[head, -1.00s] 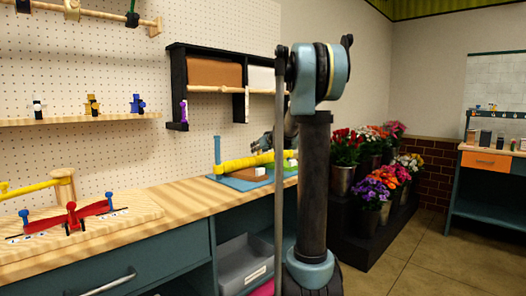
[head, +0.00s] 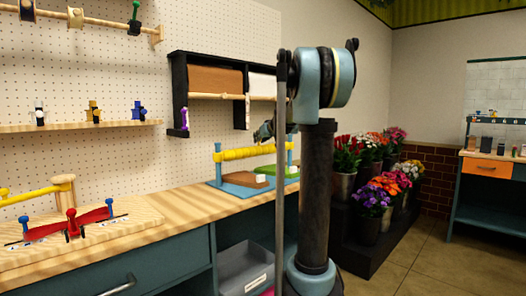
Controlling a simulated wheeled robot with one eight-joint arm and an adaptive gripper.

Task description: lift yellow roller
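The yellow roller (head: 250,154) lies nearly level between two upright blue posts on a blue base (head: 228,188) at the far end of the bench. Brown and green pads (head: 287,173) with small white blocks lie below it, and a gap shows between them and the roller. My gripper (head: 259,136) is small and dark, just above the right part of the roller. My arm column hides part of the wrist. I cannot tell whether the gripper touches the roller or whether its fingers are apart.
A red lever piece with blue knobs (head: 72,223) and a yellow bar (head: 35,191) on a wooden post stand at the left. A black wall rack (head: 178,95) hangs above. Bare bench (head: 175,205) lies between. Flower buckets (head: 370,225) stand right of my arm.

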